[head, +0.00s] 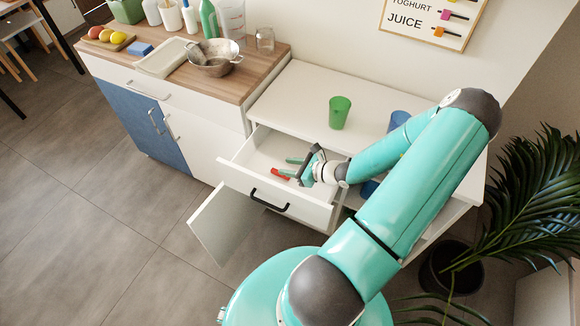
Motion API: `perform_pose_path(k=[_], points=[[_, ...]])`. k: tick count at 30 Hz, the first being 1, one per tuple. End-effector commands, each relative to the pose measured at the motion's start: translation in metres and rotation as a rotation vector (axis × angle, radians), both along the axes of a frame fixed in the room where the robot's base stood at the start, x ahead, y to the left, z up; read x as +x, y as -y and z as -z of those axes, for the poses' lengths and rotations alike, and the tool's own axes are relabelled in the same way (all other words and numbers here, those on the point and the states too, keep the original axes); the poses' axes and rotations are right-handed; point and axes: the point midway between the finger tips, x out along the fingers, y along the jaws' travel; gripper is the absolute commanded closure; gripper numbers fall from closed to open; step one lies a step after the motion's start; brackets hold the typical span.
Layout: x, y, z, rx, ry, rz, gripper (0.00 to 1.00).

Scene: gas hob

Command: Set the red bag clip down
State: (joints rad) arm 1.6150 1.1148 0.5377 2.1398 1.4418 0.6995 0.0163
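The red bag clip (280,174) is small and shows inside the open white drawer (240,160), near its front. My gripper (291,167) reaches into the drawer from the right. Its two teal fingers are spread apart, with a gap between them. The clip is at the tip of the nearer finger, not visibly between the two fingers. Whether that finger touches it, and whether the clip lies flat on the drawer bottom, I cannot tell. My wrist hides the right part of the drawer.
A green cup (339,112) stands on the white cabinet top (290,95); a blue cup (399,120) is partly behind my arm. A cabinet door (226,225) hangs open below the drawer. A plant (535,200) stands at right. A metal colander (213,62) sits on the wooden counter.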

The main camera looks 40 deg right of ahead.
Motion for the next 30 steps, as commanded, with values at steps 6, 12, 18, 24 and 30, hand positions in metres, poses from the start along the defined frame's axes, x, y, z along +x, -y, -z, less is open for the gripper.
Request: perform_pose_path(k=[6, 12, 18, 24, 30], points=[[-0.015, 0.007, -0.017, -0.004, -0.002, 0.002, 0.63], [-0.054, 0.02, -0.034, -0.004, -0.002, 0.003, 0.63], [-0.088, 0.032, -0.049, -0.002, -0.003, 0.002, 0.63], [-0.104, 0.037, -0.056, 0.0, 0.0, 0.0, 0.63], [-0.104, 0.036, -0.057, -0.004, -0.002, -0.008, 0.63]])
